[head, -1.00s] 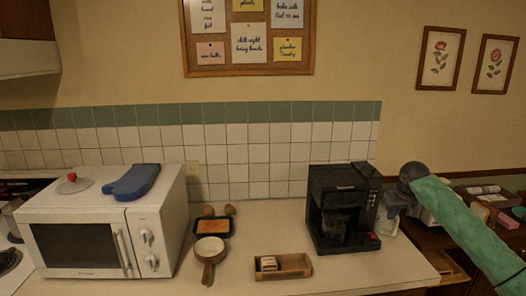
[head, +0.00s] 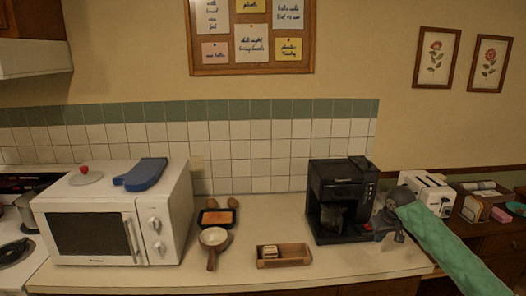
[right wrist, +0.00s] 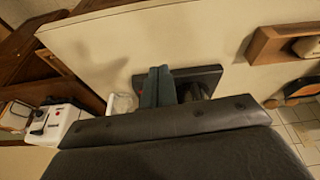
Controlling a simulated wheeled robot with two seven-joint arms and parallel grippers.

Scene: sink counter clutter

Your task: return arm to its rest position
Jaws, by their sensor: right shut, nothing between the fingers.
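My right arm, in a green sleeve (head: 445,245), comes in from the lower right of the head view. Its grey right gripper (head: 381,232) is beside the right side of the black coffee maker (head: 340,200), pointing down over the counter's right end; I cannot tell whether they touch. In the right wrist view the two fingers (right wrist: 158,87) are together with nothing between them, in front of the dark coffee maker (right wrist: 205,76). My left gripper does not show.
A white toaster (head: 428,190) stands on the brown side cabinet, right of the counter (head: 235,270). A wooden box (head: 294,254), a small pan (head: 213,237) and a white microwave (head: 92,232) are to the left. The front counter strip is clear.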

